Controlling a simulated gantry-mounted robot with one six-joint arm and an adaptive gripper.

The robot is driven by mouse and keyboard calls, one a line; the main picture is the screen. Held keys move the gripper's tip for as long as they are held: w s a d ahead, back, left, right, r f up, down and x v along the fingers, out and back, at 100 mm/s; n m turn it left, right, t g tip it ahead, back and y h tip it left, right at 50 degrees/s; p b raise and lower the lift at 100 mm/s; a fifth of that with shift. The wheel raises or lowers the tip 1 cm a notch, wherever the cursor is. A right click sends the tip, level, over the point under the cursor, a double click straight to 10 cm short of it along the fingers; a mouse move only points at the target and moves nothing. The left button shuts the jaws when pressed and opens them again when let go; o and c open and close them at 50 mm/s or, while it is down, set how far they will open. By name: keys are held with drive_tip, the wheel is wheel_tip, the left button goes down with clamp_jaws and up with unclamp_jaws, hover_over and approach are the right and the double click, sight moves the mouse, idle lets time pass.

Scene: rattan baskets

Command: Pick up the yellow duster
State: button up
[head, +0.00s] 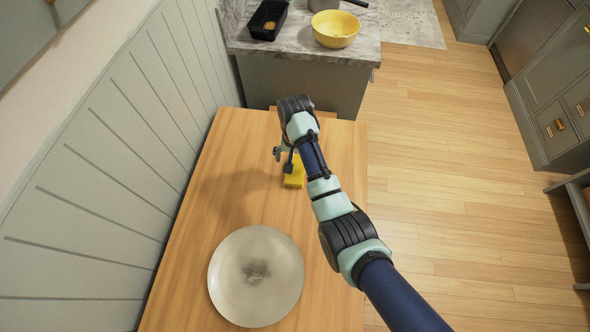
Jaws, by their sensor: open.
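The yellow duster (294,179) lies on the wooden table, partly hidden behind my arm and gripper. It looks like a small yellow block. My gripper (283,156) is open and appears just above and beside the duster at its upper left. I cannot tell from this view whether the fingers touch it. No object shows between the fingers.
A large round plate (228,277) with a grey smudge in its middle lies nearer on the table (190,235). A panelled wall runs along the left. Beyond the table, a marble counter holds a black tray (268,33) and a yellow bowl (335,41).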

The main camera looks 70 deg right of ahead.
drive_tip(key=f, duration=0.2)
drive_tip(key=f+b, duration=0.1)
drive_tip(key=f, duration=0.2)
drive_tip(key=shift+s+a, duration=0.15)
drive_tip(key=shift+s, duration=0.05)
drive_tip(key=shift+r, duration=0.15)
drive_tip(key=c, duration=1.1)
wheel_tip(320, 180, up, 12)
drive_tip(key=p, duration=0.3)
wheel_tip(320, 180, up, 8)
drive_tip(key=p, duration=0.8)
hover_over(296, 168)
drive_tip(key=shift+a, duration=0.1)
